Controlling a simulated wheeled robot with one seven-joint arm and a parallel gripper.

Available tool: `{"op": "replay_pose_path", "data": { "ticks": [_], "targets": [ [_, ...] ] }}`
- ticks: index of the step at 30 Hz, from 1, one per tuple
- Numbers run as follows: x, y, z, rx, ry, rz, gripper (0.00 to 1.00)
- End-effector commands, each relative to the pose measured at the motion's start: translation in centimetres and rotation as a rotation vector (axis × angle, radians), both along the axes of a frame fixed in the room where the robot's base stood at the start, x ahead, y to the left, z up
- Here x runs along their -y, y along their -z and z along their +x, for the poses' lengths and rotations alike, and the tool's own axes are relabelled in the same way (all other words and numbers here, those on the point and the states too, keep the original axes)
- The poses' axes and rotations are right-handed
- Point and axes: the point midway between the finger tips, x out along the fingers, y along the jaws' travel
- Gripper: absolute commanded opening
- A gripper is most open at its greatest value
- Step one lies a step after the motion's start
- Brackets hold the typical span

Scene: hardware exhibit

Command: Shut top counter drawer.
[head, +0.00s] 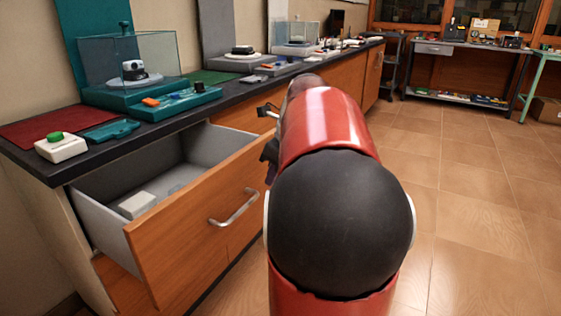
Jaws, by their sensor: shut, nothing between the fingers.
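The top counter drawer (190,232) is pulled well out from under the dark counter, with its wooden front facing the room and its grey inside showing. A curved metal handle (235,208) is on its front. A small pale box (137,205) lies in the drawer. My red and black arm reaches forward along the right side of the drawer. My gripper (267,110) shows only in part beyond the drawer's far end, near the cabinet fronts. It is shut and empty. My arm hides the rest of it.
The counter (150,130) holds a white box with a green button (61,147), a red mat (50,128) and a glass display case (132,68). The tiled floor (480,220) to the right is clear. A workbench (462,47) stands at the back.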

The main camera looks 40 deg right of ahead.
Motion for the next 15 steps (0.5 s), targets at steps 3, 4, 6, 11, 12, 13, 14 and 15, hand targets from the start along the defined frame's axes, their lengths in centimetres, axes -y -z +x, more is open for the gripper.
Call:
{"op": "replay_pose_path", "data": {
  "ticks": [3,4,6,11,12,13,14,15],
  "targets": [
    [-0.7,-0.1,1.9,0.0,-0.003,-0.001,0.0],
    [-0.8,-0.1,2.2,0.0,-0.002,-0.001,0.0],
    [-1.0,-0.1,2.9,-0.001,-0.002,-0.001,0.0],
    [-1.3,-0.2,3.6,0.0,-0.001,-0.001,0.0],
    [-1.3,-0.2,3.7,0.0,-0.001,-0.001,0.0],
    [-1.3,-0.2,3.7,0.0,-0.001,-0.001,0.0],
    [-1.3,-0.2,3.7,0.0,-0.001,-0.001,0.0],
    [-1.4,-0.2,3.7,0.0,-0.001,-0.001,0.0]
  ]
}}
